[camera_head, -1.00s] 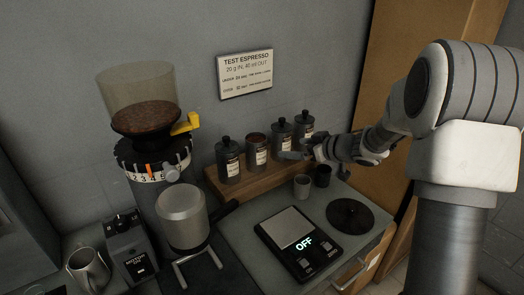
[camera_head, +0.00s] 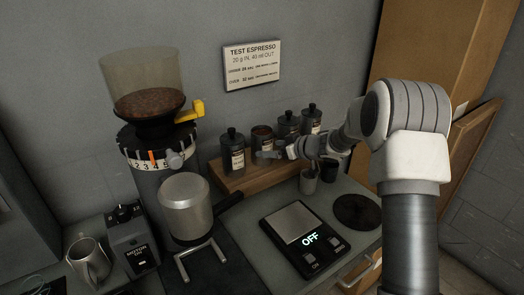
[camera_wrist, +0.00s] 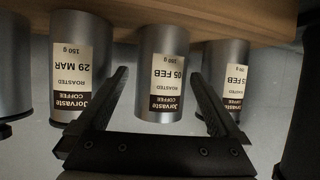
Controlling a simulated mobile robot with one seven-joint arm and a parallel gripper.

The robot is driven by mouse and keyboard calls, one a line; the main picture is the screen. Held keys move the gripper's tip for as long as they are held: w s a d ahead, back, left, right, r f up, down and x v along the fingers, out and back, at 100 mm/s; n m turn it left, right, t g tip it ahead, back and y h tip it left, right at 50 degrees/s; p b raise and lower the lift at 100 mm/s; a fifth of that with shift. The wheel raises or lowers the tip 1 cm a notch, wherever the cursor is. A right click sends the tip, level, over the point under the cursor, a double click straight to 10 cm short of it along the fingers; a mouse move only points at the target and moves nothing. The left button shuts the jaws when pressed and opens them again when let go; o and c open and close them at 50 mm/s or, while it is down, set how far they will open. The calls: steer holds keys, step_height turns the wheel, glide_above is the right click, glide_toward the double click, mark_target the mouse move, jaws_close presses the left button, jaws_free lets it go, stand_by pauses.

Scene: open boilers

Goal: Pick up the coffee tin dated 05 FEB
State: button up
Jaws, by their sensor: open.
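In the wrist view, which appears upside down, the grey coffee tin labelled 05 FEB (camera_wrist: 163,100) is in the middle. My open gripper (camera_wrist: 159,76) has one finger on each side of it in that picture; whether they reach around the tin is unclear. A tin labelled 29 MAR (camera_wrist: 80,65) is at left. A tin at right (camera_wrist: 226,60) reads 5 FEB, with its first digit hard to read. In the head view, my gripper (camera_head: 268,154) is in front of the second tin from the left (camera_head: 262,137), which appears lidless; its label is partly hidden.
The tins stand in a row on a wooden shelf (camera_head: 226,183) against the wall. Two small cups (camera_head: 308,181) stand just below my wrist. A grinder (camera_head: 150,150) stands at left.

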mark_target(262, 148)
steer(key=b+x, duration=0.1)
steer(key=x, duration=0.4)
steer(key=shift+a, duration=0.15)
steer(key=shift+s, duration=0.1)
steer(key=shift+c, duration=0.2)
steer(key=c, duration=1.4)
